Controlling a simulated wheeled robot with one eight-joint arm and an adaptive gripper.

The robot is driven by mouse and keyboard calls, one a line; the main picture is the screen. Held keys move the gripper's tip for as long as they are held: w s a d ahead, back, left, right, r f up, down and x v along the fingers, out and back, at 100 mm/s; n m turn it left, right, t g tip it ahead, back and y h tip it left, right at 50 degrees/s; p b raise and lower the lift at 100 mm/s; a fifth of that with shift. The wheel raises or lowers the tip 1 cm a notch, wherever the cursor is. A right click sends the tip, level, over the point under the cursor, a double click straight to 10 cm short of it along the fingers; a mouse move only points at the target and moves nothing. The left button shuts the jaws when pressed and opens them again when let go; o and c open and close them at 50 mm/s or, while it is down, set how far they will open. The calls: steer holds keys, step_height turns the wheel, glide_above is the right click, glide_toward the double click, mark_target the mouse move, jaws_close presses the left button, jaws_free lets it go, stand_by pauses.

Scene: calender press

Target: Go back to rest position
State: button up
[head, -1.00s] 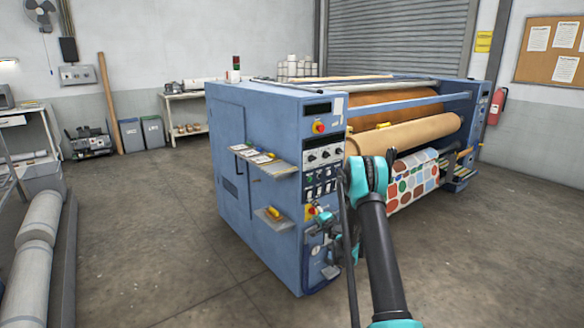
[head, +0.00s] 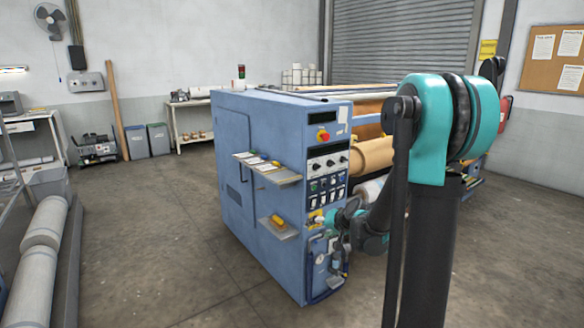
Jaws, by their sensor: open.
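The blue calender press (head: 262,190) stands in the middle of the head view, with its control panel (head: 328,165) facing right of me. My arm rises large at the right, its teal elbow close to the camera, and folds back down toward the press. My gripper (head: 336,264) is small and dark, in front of the lower part of the panel, beside a round gauge. It looks open and I see nothing held in it. Whether it touches the panel I cannot tell. My arm hides much of the rollers and the printed fabric.
Two shelves (head: 268,171) with papers and a yellow item stick out from the press side. Wrapped rolls (head: 38,255) lie at the left. The concrete floor (head: 170,240) between them is clear. Bins and a workbench stand at the back wall.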

steer(key=s+d+f+n+g+h, duration=0.1)
steer(key=s+d+f, duration=0.1)
steer(key=s, duration=0.8)
steer(key=s+d+f+g+h, duration=0.1)
steer(key=s+d, duration=0.3)
steer(key=s, duration=0.5)
steer(key=s+d+f+n+g+h, duration=0.1)
steer(key=s+d+f+g+h, duration=0.1)
steer(key=s, duration=0.8)
steer(key=shift+s+d+f+n+h, duration=0.3)
steer(key=shift+s+d+f+h, duration=0.1)
steer(key=shift+d+h, duration=0.2)
steer(key=shift+w, duration=0.1)
